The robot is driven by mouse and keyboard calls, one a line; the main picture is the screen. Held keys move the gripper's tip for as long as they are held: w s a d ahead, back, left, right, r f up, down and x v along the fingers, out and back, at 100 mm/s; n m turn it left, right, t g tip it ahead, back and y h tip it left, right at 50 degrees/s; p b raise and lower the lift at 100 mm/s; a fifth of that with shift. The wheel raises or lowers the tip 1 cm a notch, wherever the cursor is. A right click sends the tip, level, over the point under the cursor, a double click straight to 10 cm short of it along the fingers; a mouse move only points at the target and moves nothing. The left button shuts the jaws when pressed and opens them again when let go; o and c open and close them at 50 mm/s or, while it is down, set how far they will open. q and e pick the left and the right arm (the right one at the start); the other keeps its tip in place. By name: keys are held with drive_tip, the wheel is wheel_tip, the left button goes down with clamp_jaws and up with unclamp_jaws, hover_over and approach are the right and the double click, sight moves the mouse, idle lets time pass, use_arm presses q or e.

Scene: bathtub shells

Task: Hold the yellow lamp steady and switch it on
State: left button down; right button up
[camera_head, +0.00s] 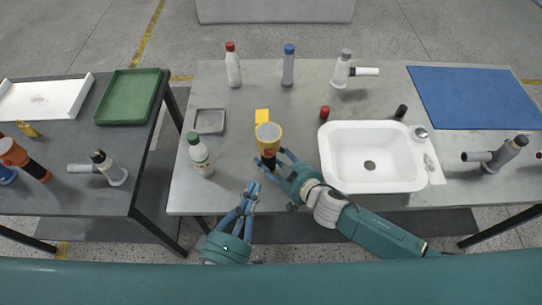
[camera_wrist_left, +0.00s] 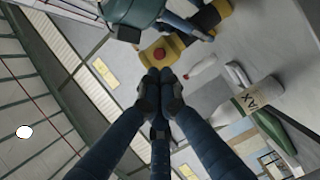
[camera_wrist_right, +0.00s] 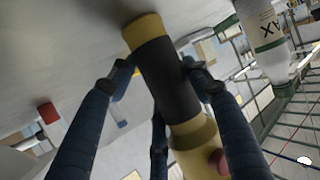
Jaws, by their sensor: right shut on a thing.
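The yellow lamp (camera_head: 268,132) has a dark grip section and is at the front middle of the grey table in the head view. My right gripper (camera_head: 276,160) is shut on it. In the right wrist view the lamp's dark grip (camera_wrist_right: 165,80) lies between the fingers. A red button (camera_wrist_right: 218,161) shows on its yellow part. My left gripper (camera_head: 253,187) is shut and empty, at the table's front edge, left of and nearer than the lamp. In the left wrist view its fingertips (camera_wrist_left: 160,78) are together, and the red button (camera_wrist_left: 160,54) shows just beyond them, apart from them.
A white bottle with a green cap (camera_head: 200,155) stands left of the lamp.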

sight(268, 152)
use_arm(q)
drive_tip(key=w+d+f+n+g+h, duration=0.1)
drive_tip(key=w+d+n+g+h, duration=0.1)
drive_tip(key=w+n+g+h, duration=0.2)
drive_tip(key=shift+w+d+n+g, duration=0.3)
drive_tip(key=shift+w+n+g, duration=0.5)
drive_tip(key=shift+w+n, duration=1.1)
drive_tip(key=shift+w+h, duration=0.3)
idle(0.4)
